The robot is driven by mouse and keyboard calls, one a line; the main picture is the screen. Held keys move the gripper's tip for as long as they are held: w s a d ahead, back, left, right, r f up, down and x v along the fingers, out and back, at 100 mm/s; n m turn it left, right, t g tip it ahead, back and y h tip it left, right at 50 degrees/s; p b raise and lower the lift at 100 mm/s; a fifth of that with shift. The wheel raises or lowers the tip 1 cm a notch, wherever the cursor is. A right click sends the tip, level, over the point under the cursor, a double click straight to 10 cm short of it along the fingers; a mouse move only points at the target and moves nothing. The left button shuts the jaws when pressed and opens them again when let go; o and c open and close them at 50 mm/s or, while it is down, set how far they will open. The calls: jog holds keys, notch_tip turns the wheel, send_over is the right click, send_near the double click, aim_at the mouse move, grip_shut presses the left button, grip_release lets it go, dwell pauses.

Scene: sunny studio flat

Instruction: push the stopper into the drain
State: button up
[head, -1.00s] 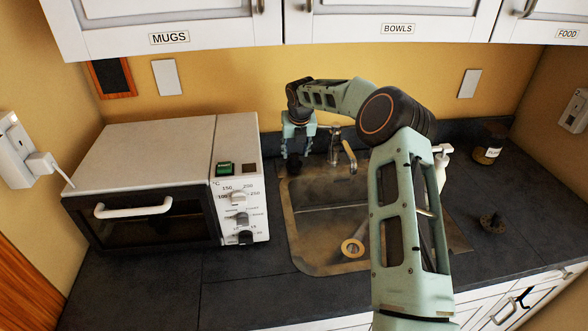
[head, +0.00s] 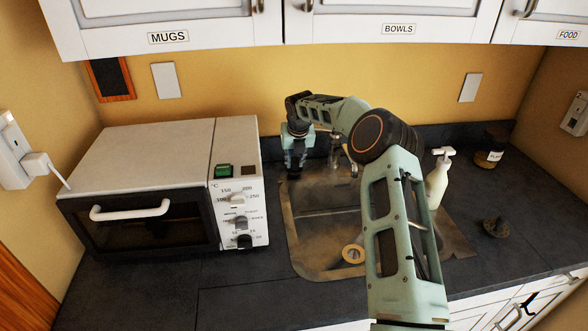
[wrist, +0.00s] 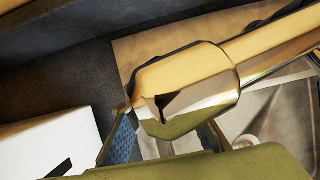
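The drain (head: 353,253) is a brass-coloured ring in the floor of the metal sink (head: 318,235), near its front; I cannot tell whether anything sits in it. A small dark piece with a raised middle, possibly the stopper (head: 495,228), lies on the counter right of the sink. My gripper (head: 296,160) points down at the sink's back left corner, left of the tap (head: 345,155) and well away from the drain. In the wrist view my gripper (wrist: 166,140) has its blue-padded fingers apart. The shiny tap (wrist: 190,85) fills the space ahead, perhaps partly between them.
A toaster oven (head: 150,140) stands left of the sink. Wall cabinets (head: 390,10) hang above. The front counter strip is clear.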

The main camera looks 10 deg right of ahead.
aim_at(294, 160)
grip_shut()
jog(key=shift+r+p, duration=2)
jog(key=shift+r, duration=0.55)
jog(key=shift+f, duration=0.1)
